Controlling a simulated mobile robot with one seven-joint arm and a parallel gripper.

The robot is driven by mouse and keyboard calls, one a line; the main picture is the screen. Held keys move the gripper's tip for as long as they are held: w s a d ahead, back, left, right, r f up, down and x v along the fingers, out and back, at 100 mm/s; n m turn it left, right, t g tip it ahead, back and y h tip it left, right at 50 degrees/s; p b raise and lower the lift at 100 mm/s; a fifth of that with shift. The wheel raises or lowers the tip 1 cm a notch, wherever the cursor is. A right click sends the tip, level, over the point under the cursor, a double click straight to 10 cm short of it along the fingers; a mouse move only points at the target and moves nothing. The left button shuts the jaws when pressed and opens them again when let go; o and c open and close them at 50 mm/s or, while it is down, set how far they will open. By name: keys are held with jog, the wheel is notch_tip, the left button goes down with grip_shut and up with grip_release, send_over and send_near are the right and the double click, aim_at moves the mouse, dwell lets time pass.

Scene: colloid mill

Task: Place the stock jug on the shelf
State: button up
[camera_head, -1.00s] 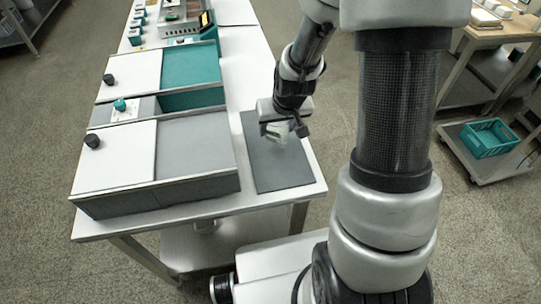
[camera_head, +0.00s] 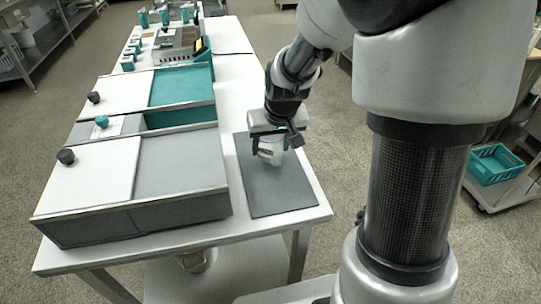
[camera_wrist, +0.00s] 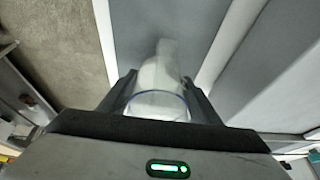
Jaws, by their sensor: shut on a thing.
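The stock jug (camera_wrist: 160,78) is a translucent, whitish vessel with a blue line at its rim. It also shows in the head view (camera_head: 269,152), under my wrist and above the dark grey mat (camera_head: 272,196) on the white table. My gripper (camera_head: 272,140) is shut on the jug, with one finger on each side of its rim in the wrist view (camera_wrist: 160,92). I cannot tell whether the jug's base touches the mat. The far side of the jug is hidden by the gripper. A shelf rack (camera_head: 30,45) stands at the upper left, beyond an aisle.
A grey box with a white lid (camera_head: 130,180) and a teal-topped box (camera_head: 180,88) stand left of the mat. Machines and small teal items (camera_head: 128,62) line the table's far end. A teal crate (camera_head: 494,163) sits on a low cart at right.

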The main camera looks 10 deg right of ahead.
aim_at(271, 154)
jog(key=shift+f+b, duration=0.35)
jog(key=shift+f, duration=1.25)
jog(key=shift+f, duration=0.1)
jog(key=o, duration=0.7)
jog(key=shift+f, duration=0.1)
jog(key=o, duration=0.4)
jog(key=shift+o, duration=0.2)
jog(key=shift+r, duration=0.2)
